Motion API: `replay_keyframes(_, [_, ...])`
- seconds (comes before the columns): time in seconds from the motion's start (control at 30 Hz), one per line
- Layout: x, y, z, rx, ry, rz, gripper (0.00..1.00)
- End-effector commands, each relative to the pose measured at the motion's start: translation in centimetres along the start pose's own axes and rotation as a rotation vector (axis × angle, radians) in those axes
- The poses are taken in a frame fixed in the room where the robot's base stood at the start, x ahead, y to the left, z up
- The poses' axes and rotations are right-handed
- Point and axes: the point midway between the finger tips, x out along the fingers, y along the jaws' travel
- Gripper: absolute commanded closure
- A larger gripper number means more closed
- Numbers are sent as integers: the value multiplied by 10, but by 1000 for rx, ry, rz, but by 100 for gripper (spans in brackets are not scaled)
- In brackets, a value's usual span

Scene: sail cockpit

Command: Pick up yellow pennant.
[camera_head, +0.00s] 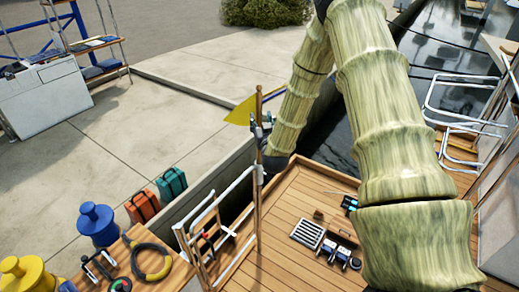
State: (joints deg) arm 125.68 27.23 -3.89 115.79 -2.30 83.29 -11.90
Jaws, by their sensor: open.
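The yellow pennant (241,111) is a small triangular flag near the top of an upright wooden staff (259,190), its tip pointing left. My arm comes down from the top of the picture and ends beside the staff. My gripper (260,126) is small and dark here, at the staff just right of and slightly below the pennant. It is open. The staff and arm partly hide its fingers, and I cannot tell whether they touch the staff or pennant.
A metal rail (215,225) stands beside the staff. A wooden deck (290,262) carries a grate (307,234) and small fittings. Blue (97,222) and yellow (25,275) bollards, a coiled hose (152,262), and orange (142,206) and teal (171,183) cases are at left. The concrete quay is mostly clear.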

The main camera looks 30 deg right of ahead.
Motion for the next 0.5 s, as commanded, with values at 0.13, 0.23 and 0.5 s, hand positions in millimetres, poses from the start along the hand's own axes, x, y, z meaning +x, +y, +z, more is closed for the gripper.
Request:
replay_keyframes(0.13, [17, 0, -6, -1, 0, 2, 54])
replay_keyframes(0.23, [28, 0, -5, -1, 1, 2, 54])
replay_keyframes(0.5, [45, 0, -2, 0, 0, 1, 54])
